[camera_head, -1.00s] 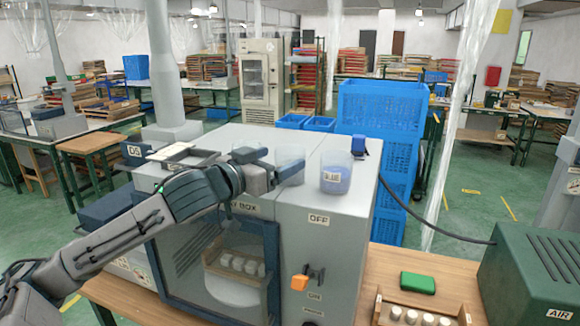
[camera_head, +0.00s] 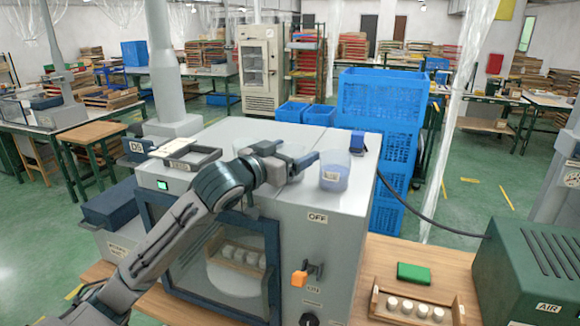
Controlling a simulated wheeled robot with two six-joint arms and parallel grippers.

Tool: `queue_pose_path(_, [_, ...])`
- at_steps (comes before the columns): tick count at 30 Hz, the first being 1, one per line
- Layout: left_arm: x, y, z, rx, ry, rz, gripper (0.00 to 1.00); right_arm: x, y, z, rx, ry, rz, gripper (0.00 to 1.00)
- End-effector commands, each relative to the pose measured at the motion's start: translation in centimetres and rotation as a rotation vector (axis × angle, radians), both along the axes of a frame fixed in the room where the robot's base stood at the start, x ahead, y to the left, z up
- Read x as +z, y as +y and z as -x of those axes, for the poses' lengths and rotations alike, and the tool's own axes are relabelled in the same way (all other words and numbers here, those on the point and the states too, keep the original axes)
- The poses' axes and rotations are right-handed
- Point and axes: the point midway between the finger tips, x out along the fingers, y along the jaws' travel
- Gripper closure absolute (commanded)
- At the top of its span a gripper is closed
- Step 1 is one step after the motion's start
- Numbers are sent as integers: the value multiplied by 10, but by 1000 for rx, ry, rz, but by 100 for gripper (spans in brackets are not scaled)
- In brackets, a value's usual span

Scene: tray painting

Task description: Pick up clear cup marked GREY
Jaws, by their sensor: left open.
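The right gripper is not in view.
A scale-like tray (camera_head: 205,156) sits on the box's left top. A small blue block (camera_head: 358,140) is at the back right. Stacked blue crates (camera_head: 385,110) stand behind. A wooden rack of white pieces (camera_head: 415,317), a green block (camera_head: 414,273) and a green AIR unit (camera_head: 535,265) are at right.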

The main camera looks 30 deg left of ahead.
Motion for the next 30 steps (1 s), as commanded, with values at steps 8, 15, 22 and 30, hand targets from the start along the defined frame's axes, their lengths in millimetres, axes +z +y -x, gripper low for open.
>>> queue_pose_path(8, [0,0,0,0,0,0,61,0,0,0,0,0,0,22])
queue_pose_path(15, [0,0,0,0,-1,0,69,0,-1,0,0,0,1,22])
queue_pose_path(22, [5,0,0,0,-3,0,69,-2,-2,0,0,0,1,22])
queue_pose_path(30, [29,0,0,0,-6,1,69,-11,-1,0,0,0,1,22])
